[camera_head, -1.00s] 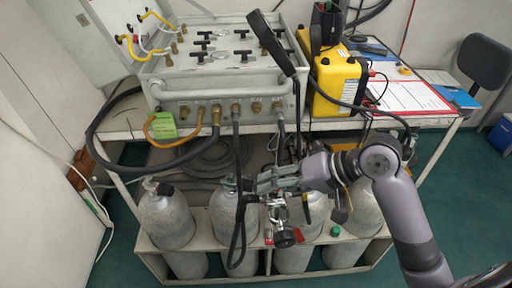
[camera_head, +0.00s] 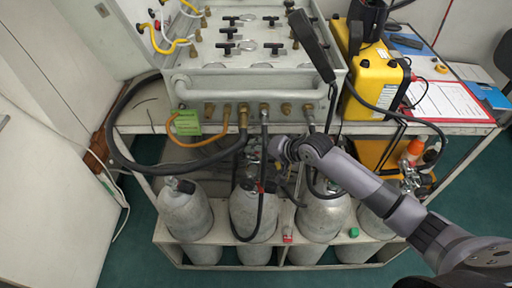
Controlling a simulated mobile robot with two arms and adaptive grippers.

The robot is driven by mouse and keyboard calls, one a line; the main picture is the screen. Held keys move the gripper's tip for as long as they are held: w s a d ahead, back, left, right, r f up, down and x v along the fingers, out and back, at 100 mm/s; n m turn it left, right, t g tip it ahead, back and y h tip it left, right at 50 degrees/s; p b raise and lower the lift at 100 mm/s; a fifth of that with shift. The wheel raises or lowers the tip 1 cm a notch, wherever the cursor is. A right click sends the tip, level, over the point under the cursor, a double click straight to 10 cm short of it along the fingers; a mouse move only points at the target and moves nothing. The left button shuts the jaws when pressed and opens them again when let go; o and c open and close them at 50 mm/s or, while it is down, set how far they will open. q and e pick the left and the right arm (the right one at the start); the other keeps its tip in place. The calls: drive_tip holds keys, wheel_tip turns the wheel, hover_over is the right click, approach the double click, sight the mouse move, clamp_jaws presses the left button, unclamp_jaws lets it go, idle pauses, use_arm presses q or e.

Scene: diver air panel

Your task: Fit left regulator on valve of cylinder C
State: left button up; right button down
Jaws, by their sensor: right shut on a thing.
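My right gripper (camera_head: 266,165) reaches in over the rack, mostly hidden beyond my wrist, and is shut on the left regulator (camera_head: 257,186). The regulator is a small dark metal piece with a red part, at the top of the second cylinder from the left (camera_head: 254,214). I cannot tell whether it touches that valve. Its black hose (camera_head: 264,140) hangs from the panel and loops down in front of this cylinder. Other grey cylinders stand at the far left (camera_head: 184,212), third (camera_head: 323,218) and far right (camera_head: 375,223). No letters are readable, so I cannot tell which is C. My left gripper is out of view.
The air panel (camera_head: 255,82) stands on the bench above the cylinders. A green cap (camera_head: 353,232) and a small red item (camera_head: 287,236) are at the rack's front rail (camera_head: 222,243).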

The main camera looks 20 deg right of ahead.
drive_tip(key=shift+f+b, duration=0.15)
drive_tip(key=shift+b, duration=0.2)
drive_tip(key=shift+s+f, duration=0.1)
drive_tip(key=shift+f, duration=0.1)
drive_tip(key=shift+f+b, duration=0.55)
drive_tip(key=shift+b, duration=0.3)
drive_tip(key=shift+r, duration=0.1)
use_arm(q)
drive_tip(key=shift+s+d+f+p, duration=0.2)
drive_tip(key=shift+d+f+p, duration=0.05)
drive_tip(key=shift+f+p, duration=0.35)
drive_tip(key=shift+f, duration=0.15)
use_arm(e)
drive_tip(key=shift+f, duration=0.35)
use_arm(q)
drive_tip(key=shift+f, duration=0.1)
use_arm(e)
drive_tip(key=shift+f, duration=0.3)
